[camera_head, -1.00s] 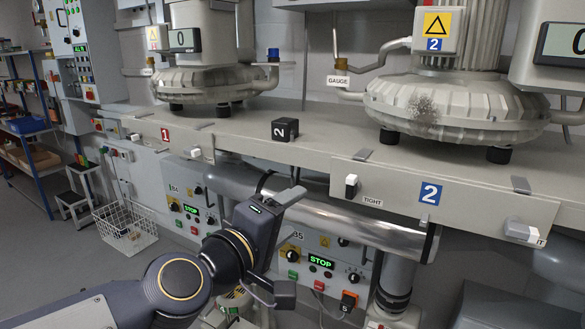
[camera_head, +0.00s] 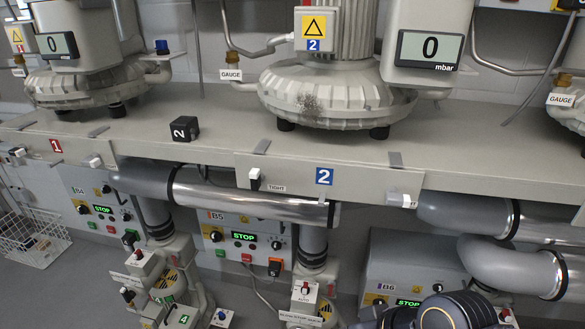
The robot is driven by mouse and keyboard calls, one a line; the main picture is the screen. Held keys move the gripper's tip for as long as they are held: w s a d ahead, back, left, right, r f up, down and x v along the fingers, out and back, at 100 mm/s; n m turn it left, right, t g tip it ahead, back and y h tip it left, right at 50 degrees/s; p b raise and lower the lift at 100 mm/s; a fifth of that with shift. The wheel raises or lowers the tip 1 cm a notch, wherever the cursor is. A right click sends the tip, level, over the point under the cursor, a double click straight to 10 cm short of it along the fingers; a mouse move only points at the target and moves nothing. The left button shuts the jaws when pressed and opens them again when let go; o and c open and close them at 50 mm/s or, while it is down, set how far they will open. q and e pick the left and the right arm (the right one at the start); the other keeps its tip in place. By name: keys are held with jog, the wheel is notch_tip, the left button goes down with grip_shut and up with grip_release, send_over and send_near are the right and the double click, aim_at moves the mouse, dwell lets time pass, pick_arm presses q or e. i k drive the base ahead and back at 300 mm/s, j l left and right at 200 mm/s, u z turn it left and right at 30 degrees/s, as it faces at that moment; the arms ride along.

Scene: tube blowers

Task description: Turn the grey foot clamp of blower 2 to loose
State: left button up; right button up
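Blower 2 (camera_head: 335,92) stands on the shelf in the middle of the head view, above a front panel with a blue "2" plate (camera_head: 324,176). A grey foot clamp (camera_head: 398,200) with a pale tip sits at the panel's right end, its handle lying roughly sideways. The label beside it is not readable. A second clamp (camera_head: 254,179), black and white, stands upright at the panel's left end, next to a "TIGHT" label (camera_head: 277,188). Neither of my gripper's fingers shows. Only dark links of one of my arms show at the bottom right edge, well below the grey clamp.
A black cube marked 2 (camera_head: 184,129) lies on the shelf (camera_head: 215,150). Silver pipes (camera_head: 250,201) run below the panel. Control boxes B5 (camera_head: 240,236) and B6 (camera_head: 400,262) stand beneath. Space directly in front of the grey clamp looks clear.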

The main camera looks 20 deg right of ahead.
aim_at(392, 199)
jog(key=l+z, duration=0.15)
jog(key=z, duration=0.25)
jog(key=k+l+z, duration=0.1)
jog(key=z, duration=0.25)
jog(key=l+z, duration=0.25)
jog(key=z, duration=0.15)
